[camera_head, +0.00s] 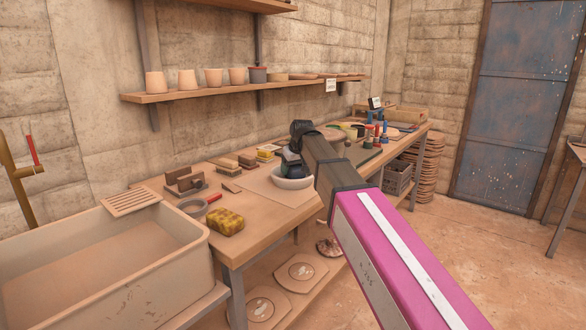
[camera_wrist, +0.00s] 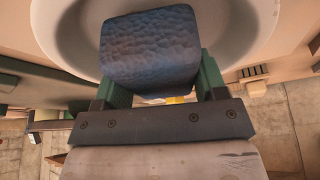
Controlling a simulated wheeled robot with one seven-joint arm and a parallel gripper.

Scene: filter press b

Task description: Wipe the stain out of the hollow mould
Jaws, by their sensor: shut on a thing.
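The hollow mould (camera_head: 297,182) is a white bowl on the workbench, partly hidden behind my arm. In the wrist view its white rim and inner wall (camera_wrist: 78,28) fill the top of the picture. My gripper (camera_head: 290,158) is over the bowl. In the wrist view my gripper (camera_wrist: 155,95) is shut on a dark blue-grey, rough-surfaced sponge (camera_wrist: 150,48), with a green finger on each side. The sponge is at or inside the bowl's opening; I cannot tell whether it touches the wall. No stain shows; the sponge and arm hide part of the inside.
A large basin (camera_head: 120,260) stands at the left. Brushes and blocks lie behind; bottles (camera_head: 370,133) stand farther right. A shelf of pots (camera_head: 215,78) hangs above.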

